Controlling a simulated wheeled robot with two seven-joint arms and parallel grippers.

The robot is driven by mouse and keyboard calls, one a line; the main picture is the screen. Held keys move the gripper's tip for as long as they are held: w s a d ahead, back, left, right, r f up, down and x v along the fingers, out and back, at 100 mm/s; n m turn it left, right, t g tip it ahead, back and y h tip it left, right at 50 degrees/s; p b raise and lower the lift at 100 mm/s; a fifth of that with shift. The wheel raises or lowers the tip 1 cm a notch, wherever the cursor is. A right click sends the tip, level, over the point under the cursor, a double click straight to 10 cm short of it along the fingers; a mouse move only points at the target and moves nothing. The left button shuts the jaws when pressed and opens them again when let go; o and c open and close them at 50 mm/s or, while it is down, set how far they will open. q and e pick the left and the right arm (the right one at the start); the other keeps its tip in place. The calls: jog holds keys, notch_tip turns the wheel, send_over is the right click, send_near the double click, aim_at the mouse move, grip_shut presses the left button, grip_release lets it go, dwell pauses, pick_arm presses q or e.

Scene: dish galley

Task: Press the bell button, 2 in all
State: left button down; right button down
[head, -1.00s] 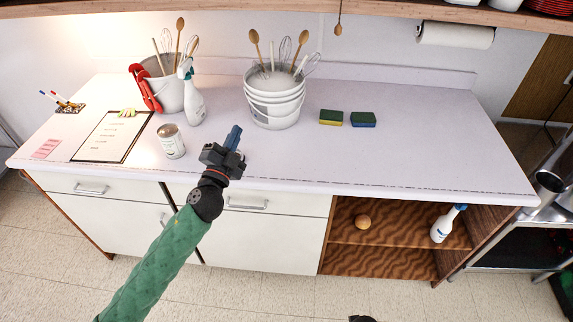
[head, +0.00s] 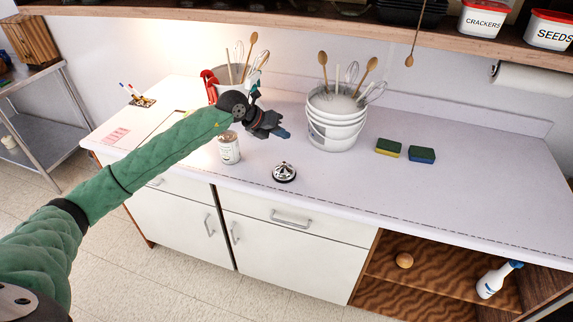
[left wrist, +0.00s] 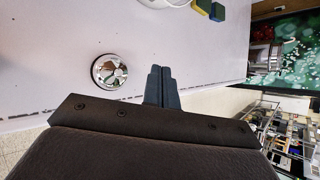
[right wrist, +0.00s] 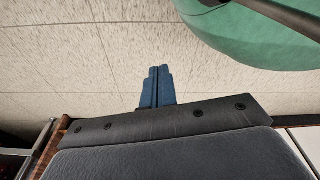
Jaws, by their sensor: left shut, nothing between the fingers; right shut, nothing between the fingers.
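The bell (head: 284,172), a silver dome with a button on top, stands on the counter near its front edge, right of a can. It also shows in the left wrist view (left wrist: 110,70), to the left of the fingers. My left gripper (head: 284,133) is shut and empty, in the air above the counter. In the head view it appears behind the bell, apart from it. My right gripper (right wrist: 157,86) shows only in its own wrist view, shut and empty, with floor tiles behind it.
A can (head: 229,150) stands left of the bell. A stack of white buckets (head: 335,130) with utensils stands behind it. Two sponges (head: 421,154) lie to the right. A shelf (head: 480,45) overhangs the back. The counter's right part is clear.

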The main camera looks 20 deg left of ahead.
aim_at(284, 163)
pick_arm(q)
jog(key=shift+a, duration=0.3)
pick_arm(e)
jog(key=shift+s+f, duration=0.1)
jog(key=shift+f, duration=0.05)
pick_arm(q)
jog(key=shift+f, duration=0.1)
